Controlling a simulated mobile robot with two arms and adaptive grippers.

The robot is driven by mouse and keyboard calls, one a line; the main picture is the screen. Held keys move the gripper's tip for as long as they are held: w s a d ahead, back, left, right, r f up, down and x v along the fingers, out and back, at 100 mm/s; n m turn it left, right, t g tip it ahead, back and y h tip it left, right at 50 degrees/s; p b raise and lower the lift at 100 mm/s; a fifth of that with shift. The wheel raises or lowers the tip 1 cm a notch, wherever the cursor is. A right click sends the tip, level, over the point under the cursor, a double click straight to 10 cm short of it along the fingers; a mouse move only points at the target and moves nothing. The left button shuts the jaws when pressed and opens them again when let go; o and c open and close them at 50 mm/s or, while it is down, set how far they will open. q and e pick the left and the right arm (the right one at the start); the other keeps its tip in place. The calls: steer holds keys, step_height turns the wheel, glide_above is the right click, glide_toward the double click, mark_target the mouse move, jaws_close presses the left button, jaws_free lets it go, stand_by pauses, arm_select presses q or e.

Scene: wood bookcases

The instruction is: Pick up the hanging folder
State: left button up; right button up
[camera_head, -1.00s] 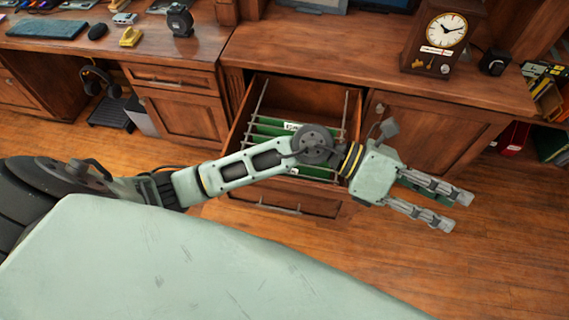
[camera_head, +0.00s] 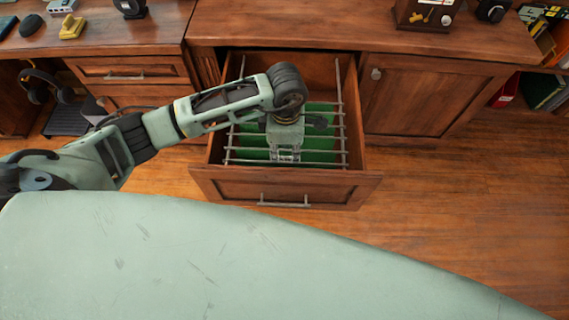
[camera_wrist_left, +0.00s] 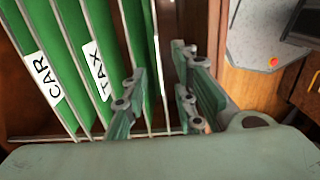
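Green hanging folders (camera_head: 320,152) hang across the metal rails inside the open wooden drawer (camera_head: 285,188). In the left wrist view, several folders show side by side, with white tabs reading CAR (camera_wrist_left: 42,76) and TAX (camera_wrist_left: 97,68). My left gripper (camera_head: 285,161) points down over the folders inside the drawer. In the left wrist view its two fingers (camera_wrist_left: 158,72) are apart, with a folder's thin edge visible between them. I cannot tell whether a finger touches a folder. My right gripper is not in view.
The drawer's handle (camera_head: 284,203) faces my pale green body. A closed cabinet door (camera_head: 418,97) is right of the drawer, and a desk (camera_head: 110,35) with small items is at the left. The wood floor (camera_head: 450,215) at the right is clear.

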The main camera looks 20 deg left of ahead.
mark_target(286, 157)
arm_select(q)
steer(key=shift+f, duration=2.35)
jaws_close()
